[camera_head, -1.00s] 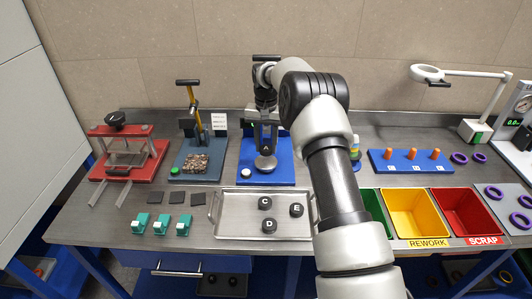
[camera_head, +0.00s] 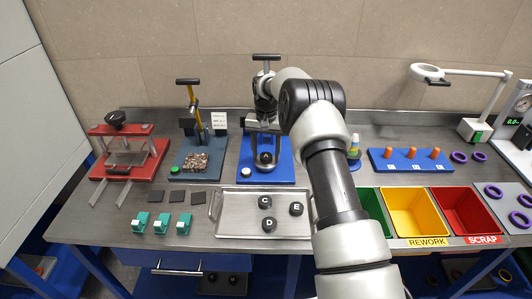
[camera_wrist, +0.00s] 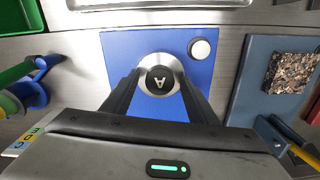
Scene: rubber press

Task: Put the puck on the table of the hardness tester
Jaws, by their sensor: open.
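The black puck marked A (camera_head: 265,157) rests flat on the round silver table (camera_head: 265,168) of the hardness tester, which stands on a blue base (camera_head: 284,174). In the wrist view the puck (camera_wrist: 160,81) lies near the middle of the silver disc (camera_wrist: 145,84), with a metal rim showing around it. My gripper (camera_head: 264,130) is open and empty above the puck, one finger to each side. In the wrist view its fingers (camera_wrist: 159,78) are apart from the puck.
A metal tray (camera_head: 235,229) in front holds pucks C, D and E. A white button (camera_head: 246,171) sits on the blue base. Left are a tester with granules (camera_head: 195,162) and a red press (camera_head: 155,160). Right are bins (camera_head: 408,209) and a blue peg rack (camera_head: 384,166).

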